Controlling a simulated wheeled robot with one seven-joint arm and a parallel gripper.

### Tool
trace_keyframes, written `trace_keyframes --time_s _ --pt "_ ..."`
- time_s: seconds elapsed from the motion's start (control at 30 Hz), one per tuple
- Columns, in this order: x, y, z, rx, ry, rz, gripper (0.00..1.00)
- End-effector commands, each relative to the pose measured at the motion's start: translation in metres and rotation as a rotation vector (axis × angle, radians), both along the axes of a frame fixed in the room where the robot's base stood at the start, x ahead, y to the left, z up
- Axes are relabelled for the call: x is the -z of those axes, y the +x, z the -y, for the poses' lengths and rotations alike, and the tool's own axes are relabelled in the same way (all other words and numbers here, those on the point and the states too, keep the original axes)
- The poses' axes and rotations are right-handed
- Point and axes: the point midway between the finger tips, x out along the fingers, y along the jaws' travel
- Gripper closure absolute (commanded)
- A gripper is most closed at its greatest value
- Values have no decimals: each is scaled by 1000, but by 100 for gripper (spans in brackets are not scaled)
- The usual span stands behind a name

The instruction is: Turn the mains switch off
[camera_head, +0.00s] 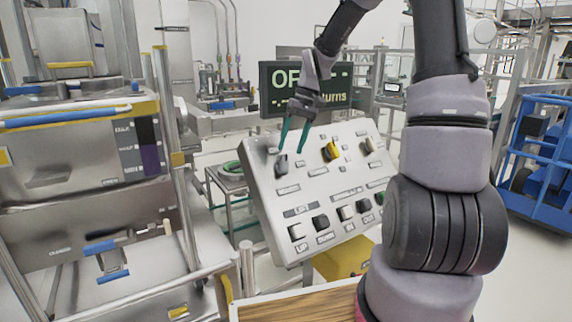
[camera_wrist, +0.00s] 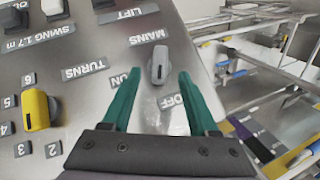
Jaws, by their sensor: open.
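The mains switch is a small grey knob (camera_head: 281,164) at the upper left of the sloped control panel (camera_head: 262,190). In the wrist view the knob (camera_wrist: 158,66) sits below the MAINS label, with ON to its left and OFF to its lower right. My gripper (camera_head: 294,140) has two teal fingers, open and apart. In the wrist view the fingertips (camera_wrist: 157,79) lie either side of the knob's lower end, with gaps visible. I see no contact.
A yellow turns knob (camera_head: 330,151) and a further grey knob (camera_head: 369,145) stand along the panel's top. A display (camera_head: 305,85) behind reads OFF and turns. A steel machine (camera_head: 80,180) stands left; a blue cart (camera_head: 540,150) stands right.

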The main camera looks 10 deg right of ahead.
Motion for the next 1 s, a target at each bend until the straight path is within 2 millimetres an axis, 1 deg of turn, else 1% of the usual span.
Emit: trace_keyframes --time_s 0.03,0.1,0.2,0.3,0.47,0.73,0.77,0.8,0.87,0.9,0.93,1.0 --pt "11 -2 -4 -3 2 -6 40" --pt "24 -1 -8 -1 1 -5 40" --pt "40 -2 -12 -1 1 -4 40" --pt "52 -1 -16 -2 0 -2 40" --pt "62 -2 -19 1 0 -1 40" --pt "63 -1 -20 1 -1 0 40" --pt "63 -1 -20 1 -1 0 44" --pt "63 -1 -19 1 -1 0 59" --pt "63 -1 -19 1 -1 0 82" --pt "63 -1 -19 1 -1 0 97" --pt "63 -1 -19 1 -1 0 100" --pt "63 -1 -19 1 -1 1 100"
